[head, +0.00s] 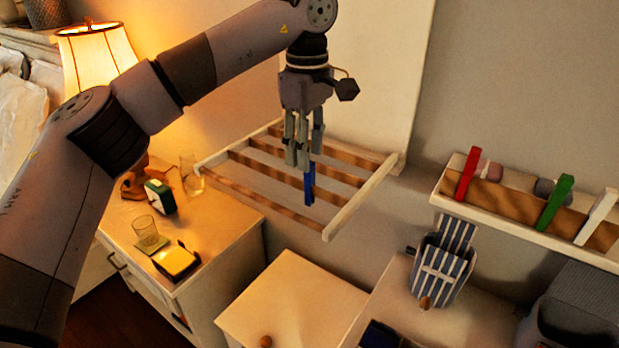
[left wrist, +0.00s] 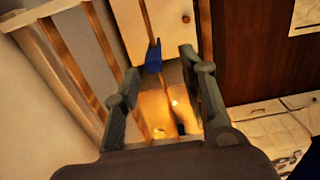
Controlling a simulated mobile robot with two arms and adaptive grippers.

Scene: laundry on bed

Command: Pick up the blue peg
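The blue peg (head: 310,186) is upright at a wooden slat of the wall-mounted drying rack (head: 336,219). My left gripper (head: 304,158) points down just above it, with its fingertips close to the peg's top in the head view. In the left wrist view the fingers (left wrist: 160,64) are spread apart, and the blue peg (left wrist: 153,58) shows in the gap near the fingertips, nearer the left finger. I see no finger closed on it. My right gripper is not in view.
A nightstand (head: 232,222) with a glass (head: 147,230), a yellow-and-black item (head: 176,262) and a green clock (head: 160,196) stands left. A wall rail (head: 447,201) with red (head: 467,174), green (head: 555,202) and white (head: 597,218) pegs is at right. A striped bag (head: 443,265) sits below.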

